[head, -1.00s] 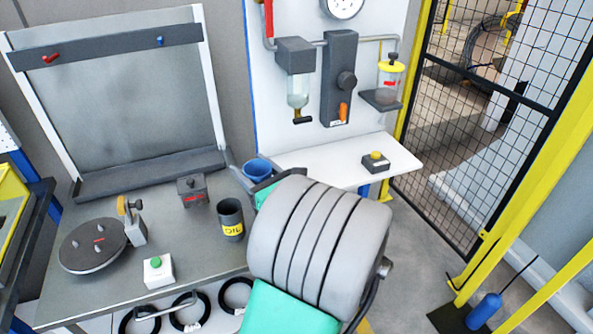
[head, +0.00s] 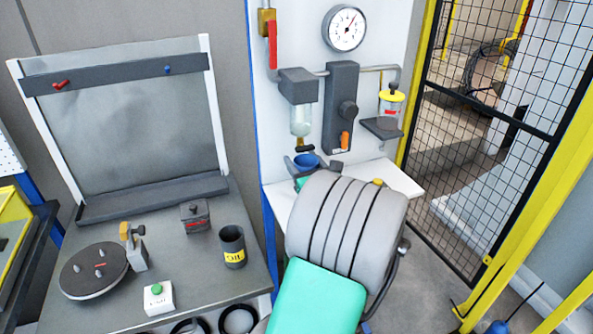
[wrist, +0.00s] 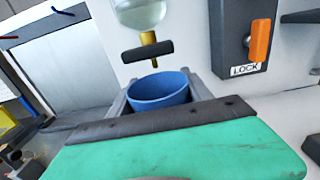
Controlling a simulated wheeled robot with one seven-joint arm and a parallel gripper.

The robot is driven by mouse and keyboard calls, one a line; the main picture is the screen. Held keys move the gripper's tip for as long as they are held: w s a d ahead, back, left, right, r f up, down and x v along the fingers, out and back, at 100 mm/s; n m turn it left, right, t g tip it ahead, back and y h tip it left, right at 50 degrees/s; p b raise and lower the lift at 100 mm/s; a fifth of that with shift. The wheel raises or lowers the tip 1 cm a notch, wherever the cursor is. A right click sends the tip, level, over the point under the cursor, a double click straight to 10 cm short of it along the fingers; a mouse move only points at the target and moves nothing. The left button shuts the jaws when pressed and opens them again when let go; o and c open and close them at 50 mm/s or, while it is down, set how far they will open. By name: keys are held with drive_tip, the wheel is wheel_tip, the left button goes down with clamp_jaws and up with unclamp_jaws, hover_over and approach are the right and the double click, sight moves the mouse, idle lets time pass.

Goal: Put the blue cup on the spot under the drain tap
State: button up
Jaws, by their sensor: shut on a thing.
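The blue cup (head: 306,161) is held in my gripper (head: 303,166), which is mostly hidden behind my arm in the head view. In the wrist view the blue cup (wrist: 158,91) sits upright between the two grey fingers of my gripper (wrist: 160,88). The drain tap (head: 304,146), with a dark cross handle, hangs under a clear bowl (head: 300,120). In the wrist view the tap (wrist: 148,50) shows just above and behind the cup, slightly left of its middle. The spot under the tap is hidden by the cup and my arm.
A white shelf (head: 402,182) lies below the panel, partly covered by my arm. A grey unit with an orange lever (head: 345,139) stands right of the tap. The bench at left holds a dark oil cup (head: 232,246) and a turntable (head: 93,272).

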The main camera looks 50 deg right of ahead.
drive_tip(key=x, duration=0.3)
drive_tip(key=shift+w+d+r+p, duration=0.1)
drive_tip(key=shift+w+d+p, duration=0.05)
drive_tip(key=shift+w+p, duration=0.2)
wheel_tip(320, 180, down, 3)
drive_tip(key=shift+w+d+r, duration=0.1)
drive_tip(key=shift+d, duration=0.05)
wheel_tip(320, 180, down, 4)
drive_tip(key=shift+w+f, duration=0.1)
drive_tip(key=shift+d+f, duration=0.1)
drive_tip(key=shift+f, duration=0.05)
drive_tip(key=shift+f, duration=0.2)
drive_tip(key=o, duration=1.3)
drive_tip(key=shift+o, duration=0.2)
drive_tip(key=shift+r, duration=0.1)
